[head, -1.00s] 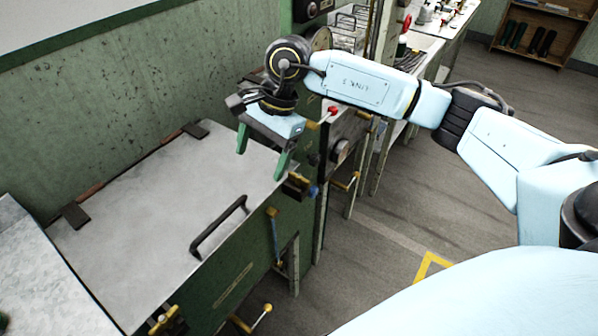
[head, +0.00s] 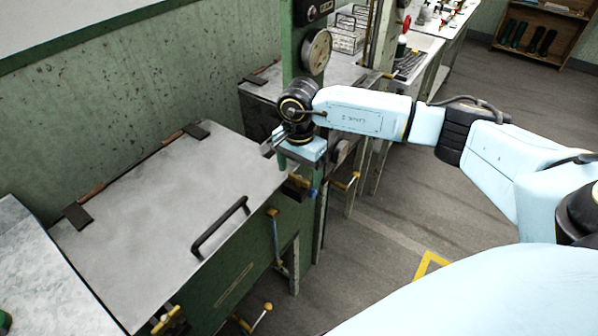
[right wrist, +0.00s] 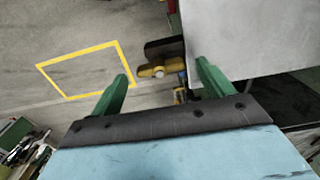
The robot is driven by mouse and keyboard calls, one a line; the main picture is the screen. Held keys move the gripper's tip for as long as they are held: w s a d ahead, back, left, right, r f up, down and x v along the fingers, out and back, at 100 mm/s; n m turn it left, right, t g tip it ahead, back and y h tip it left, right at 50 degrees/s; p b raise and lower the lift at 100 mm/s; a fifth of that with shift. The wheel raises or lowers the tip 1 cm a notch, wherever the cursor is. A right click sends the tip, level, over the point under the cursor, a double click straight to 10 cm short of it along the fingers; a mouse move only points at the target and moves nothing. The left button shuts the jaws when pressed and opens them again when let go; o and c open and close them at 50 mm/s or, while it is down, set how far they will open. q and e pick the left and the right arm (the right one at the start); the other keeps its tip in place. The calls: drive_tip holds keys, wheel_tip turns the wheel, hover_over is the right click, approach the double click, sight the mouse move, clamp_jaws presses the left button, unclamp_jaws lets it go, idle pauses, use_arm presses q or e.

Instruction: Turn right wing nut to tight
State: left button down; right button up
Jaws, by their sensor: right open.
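The right wing nut (head: 299,182) is a small brass piece at the front right corner of the flat grey lid (head: 150,200). In the right wrist view the wing nut (right wrist: 160,71) lies between my two green fingertips, with a gap on both sides. My right gripper (head: 297,171) is open above the wing nut, pointing down, and partly covers it in the head view. The open gripper (right wrist: 162,70) is empty. A second brass wing nut (head: 166,320) is at the lid's front left corner. My left gripper is not in view.
A black handle (head: 220,227) stands up from the lid near its front edge. A green post with a round gauge (head: 317,52) rises behind my right gripper. Brass-ended levers (head: 272,213) stick out from the green front. The floor at the right is open.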

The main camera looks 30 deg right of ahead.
drive_tip(key=shift+f, duration=0.7)
drive_tip(key=c, duration=1)
